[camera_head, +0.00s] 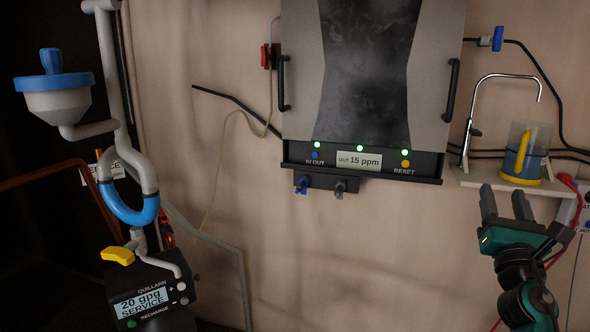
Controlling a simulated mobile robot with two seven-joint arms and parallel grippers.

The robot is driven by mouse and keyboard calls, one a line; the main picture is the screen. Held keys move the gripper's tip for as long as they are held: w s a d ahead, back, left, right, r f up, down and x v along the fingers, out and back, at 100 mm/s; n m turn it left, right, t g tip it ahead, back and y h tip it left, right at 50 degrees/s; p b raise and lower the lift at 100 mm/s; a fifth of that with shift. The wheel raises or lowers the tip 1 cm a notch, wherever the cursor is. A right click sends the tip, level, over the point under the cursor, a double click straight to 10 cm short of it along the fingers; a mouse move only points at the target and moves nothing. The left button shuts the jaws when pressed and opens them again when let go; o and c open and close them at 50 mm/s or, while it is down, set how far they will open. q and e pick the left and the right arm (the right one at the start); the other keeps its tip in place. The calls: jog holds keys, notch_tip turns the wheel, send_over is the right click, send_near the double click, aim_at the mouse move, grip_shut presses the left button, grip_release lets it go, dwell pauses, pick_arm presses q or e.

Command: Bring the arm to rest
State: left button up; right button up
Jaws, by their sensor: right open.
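My right gripper (506,203) is at the lower right of the head view, its two dark fingers pointing up. The fingers are apart with nothing between them. It is in front of and below the small shelf (480,178) on the wall, and its arm comes up from the bottom right. I cannot tell from this view whether the fingers touch the shelf. My left gripper does not show.
A wall unit (300,70) reads "OUT 15 ppm", with green lights lit. A faucet (466,140) and a jug with yellow handle (521,160) are on the shelf. A softener head (150,295) reads "20 gpg SERVICE". Red cable (577,195) runs beside my right arm.

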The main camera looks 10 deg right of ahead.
jog(key=s+a+f+m+g+y+p, duration=0.1)
jog(key=a+f+m+g+y, duration=0.15)
jog(key=a+f+m, duration=0.5)
jog(key=s+a+f+m+g+y+p, duration=0.15)
jog(key=a+f+m+y, duration=0.3)
jog(key=f, duration=0.55)
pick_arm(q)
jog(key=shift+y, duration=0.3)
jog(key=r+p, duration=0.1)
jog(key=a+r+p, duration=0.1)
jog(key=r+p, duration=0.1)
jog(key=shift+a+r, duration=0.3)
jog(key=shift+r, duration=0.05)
pick_arm(e)
jog(key=s+a+f+m+g+y, duration=0.6)
jog(key=s+a+f+m, duration=0.8)
jog(key=a, duration=0.4)
jog(key=shift+s+f+m, duration=0.2)
jog(key=shift+s+m, duration=0.05)
jog(key=shift+m, duration=0.05)
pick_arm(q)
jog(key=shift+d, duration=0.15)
